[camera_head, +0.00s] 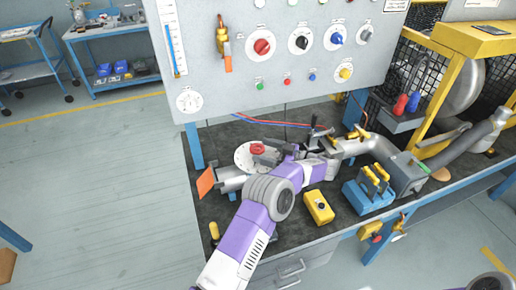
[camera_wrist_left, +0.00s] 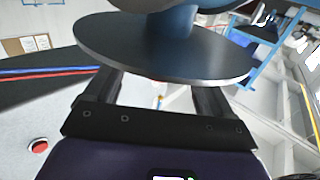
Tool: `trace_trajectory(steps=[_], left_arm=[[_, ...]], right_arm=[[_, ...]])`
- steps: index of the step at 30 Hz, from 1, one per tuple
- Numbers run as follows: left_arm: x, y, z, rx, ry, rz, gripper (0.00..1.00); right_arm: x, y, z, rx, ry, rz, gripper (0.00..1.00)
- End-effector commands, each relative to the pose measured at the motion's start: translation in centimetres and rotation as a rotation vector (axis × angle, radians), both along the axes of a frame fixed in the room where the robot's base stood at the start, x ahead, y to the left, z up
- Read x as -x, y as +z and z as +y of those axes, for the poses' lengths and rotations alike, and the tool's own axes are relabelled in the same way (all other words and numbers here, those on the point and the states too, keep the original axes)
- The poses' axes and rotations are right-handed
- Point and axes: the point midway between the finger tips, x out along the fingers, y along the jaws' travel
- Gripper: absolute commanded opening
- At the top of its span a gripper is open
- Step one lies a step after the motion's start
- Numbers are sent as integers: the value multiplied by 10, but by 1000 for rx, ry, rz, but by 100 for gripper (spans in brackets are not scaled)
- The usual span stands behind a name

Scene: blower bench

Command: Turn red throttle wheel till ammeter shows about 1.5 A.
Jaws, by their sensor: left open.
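The red throttle wheel (camera_head: 257,148) shows as a small red part by a pale round disc (camera_head: 243,154) on the bench pipe. Contact cannot be told. A round white dial (camera_head: 189,100) sits on the panel's lower left; its label and reading are too small to read. My right gripper is not in view.
The panel holds a red knob (camera_head: 262,46), several other knobs and small buttons. A grey pipe (camera_head: 355,146) with yellow handles, a yellow box (camera_head: 318,207) and a blue box (camera_head: 368,193) stand right of my arm. Red and blue hoses (camera_head: 270,122) run behind the gripper.

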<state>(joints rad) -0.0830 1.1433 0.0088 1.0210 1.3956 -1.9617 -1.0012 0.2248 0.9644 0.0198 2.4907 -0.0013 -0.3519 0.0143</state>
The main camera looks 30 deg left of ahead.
Motion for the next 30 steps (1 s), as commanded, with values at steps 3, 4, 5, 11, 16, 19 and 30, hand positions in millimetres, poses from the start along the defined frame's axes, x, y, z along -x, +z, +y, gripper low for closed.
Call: trace_trajectory(steps=[3, 4, 5, 11, 16, 19, 30], left_arm=[[-3, 1, -22, 0, -1, 0, 84], [-4, 0, -26, 0, -1, 0, 84], [-5, 0, -30, 0, -1, 0, 84], [-6, 0, -43, 0, 2, 1, 84], [-6, 0, -43, 0, 2, 1, 84], [-6, 0, -43, 0, 2, 1, 84], [-6, 26, -43, 0, 1, 0, 84]], right_arm=[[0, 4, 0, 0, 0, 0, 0], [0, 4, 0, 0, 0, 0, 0], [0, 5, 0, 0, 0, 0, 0], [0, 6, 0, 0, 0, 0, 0], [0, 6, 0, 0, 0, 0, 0], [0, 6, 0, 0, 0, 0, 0], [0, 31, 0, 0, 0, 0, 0]])
